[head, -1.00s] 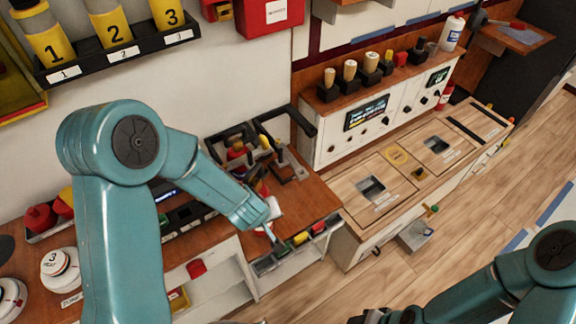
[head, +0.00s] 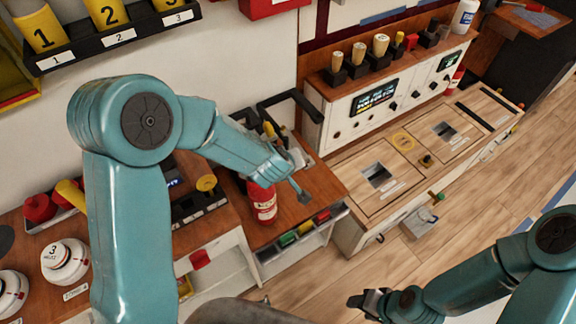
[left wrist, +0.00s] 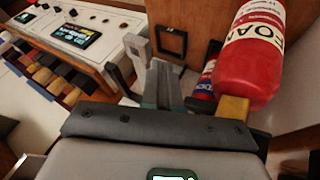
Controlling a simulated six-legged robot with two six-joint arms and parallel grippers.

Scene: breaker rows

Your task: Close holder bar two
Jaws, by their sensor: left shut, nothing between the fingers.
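Black holder bars stand at the back of the wooden counter in the head view. The one at the right (head: 291,99) is raised and angled; another (head: 243,118) is partly behind my left arm. I cannot read a number on either. A black square frame (left wrist: 171,42) shows in the left wrist view. My left gripper (head: 302,190) is shut and empty, over the counter beside a red extinguisher (head: 263,204). Its fingers (left wrist: 163,85) point toward the frame and are apart from it. My right gripper (head: 368,299) hangs low over the floor, its jaw state unclear.
A red FOAM extinguisher (left wrist: 252,50) is close to the right of my left fingers. A white panel with dials and a screen (head: 374,97) stands to the right. The floor (head: 325,285) ahead is clear.

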